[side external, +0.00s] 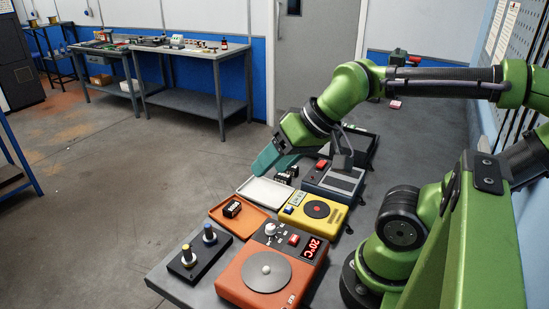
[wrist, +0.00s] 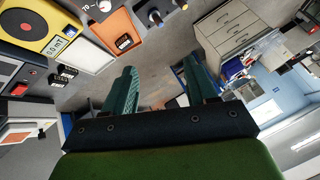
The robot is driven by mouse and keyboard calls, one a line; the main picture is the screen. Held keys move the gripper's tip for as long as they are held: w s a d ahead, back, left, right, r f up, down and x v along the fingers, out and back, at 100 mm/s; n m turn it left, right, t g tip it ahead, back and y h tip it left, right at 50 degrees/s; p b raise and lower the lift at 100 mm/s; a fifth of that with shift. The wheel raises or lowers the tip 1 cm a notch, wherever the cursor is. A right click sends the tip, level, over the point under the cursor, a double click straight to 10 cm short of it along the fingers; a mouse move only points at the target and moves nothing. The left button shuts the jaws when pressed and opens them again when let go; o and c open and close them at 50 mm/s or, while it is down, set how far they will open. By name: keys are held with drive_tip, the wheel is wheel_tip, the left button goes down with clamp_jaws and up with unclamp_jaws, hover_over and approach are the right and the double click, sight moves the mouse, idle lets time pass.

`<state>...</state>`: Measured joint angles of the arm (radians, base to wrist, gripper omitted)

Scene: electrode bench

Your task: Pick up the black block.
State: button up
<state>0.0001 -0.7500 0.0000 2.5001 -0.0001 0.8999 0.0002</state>
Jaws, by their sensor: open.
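A small black block (side external: 232,208) with pale markings on its face sits on the orange tray (side external: 216,222). A similar dark block (side external: 283,178) is at the white tray (side external: 257,195). My gripper (side external: 264,161), with teal fingers, is above and behind the white tray in the side view. In the wrist view, its fingers (wrist: 160,66) are apart with nothing between them. Neither block is between the fingers.
A yellow device (side external: 314,213), an orange hotplate reading 20°C (side external: 262,271) and a grey device (side external: 333,181) stand beside the trays. A black base with two knobs (side external: 199,255) stands at the front left. A workbench (side external: 190,52) is farther back. Floor left of the bench is clear.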

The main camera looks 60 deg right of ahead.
idle(0.4)
drive_tip(key=shift+c, duration=1.2)
